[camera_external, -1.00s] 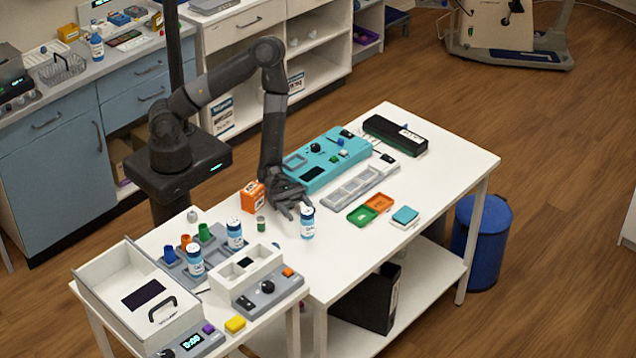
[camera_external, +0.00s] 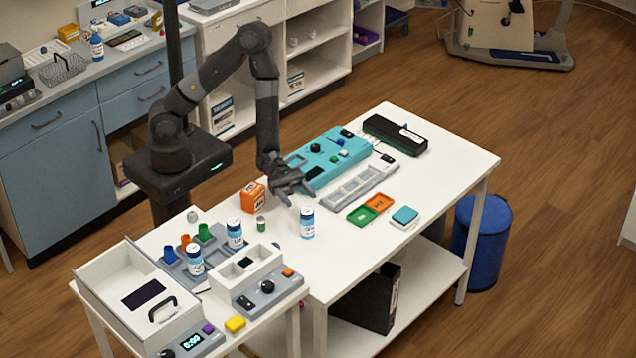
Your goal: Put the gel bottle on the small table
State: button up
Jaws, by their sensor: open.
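A white and blue bottle (camera_external: 307,223) stands upright on the large white table (camera_external: 440,165), near its left front edge. Two similar bottles, one at the front (camera_external: 195,261) and one behind (camera_external: 235,234), stand on the small table (camera_external: 90,297) at the left front. Labels are too small to read, so I cannot tell which is the gel bottle. My gripper (camera_external: 300,198) is open and empty, just above and behind the bottle on the large table, apart from it.
An orange box (camera_external: 253,197) and a small green jar (camera_external: 261,224) stand left of the bottle. A teal device (camera_external: 328,157) and grey tray (camera_external: 360,187) lie behind. A white open box (camera_external: 135,290) and white holder (camera_external: 243,270) crowd the small table.

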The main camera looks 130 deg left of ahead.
jog(key=r, duration=0.1)
send_near(311, 227)
jog(key=shift+x, duration=1.15)
jog(key=shift+w+d+f, duration=0.15)
jog(key=shift+w, duration=0.05)
jog(key=shift+x, duration=3.5)
jog(key=shift+c, duration=0.5)
jog(key=c, duration=1.1)
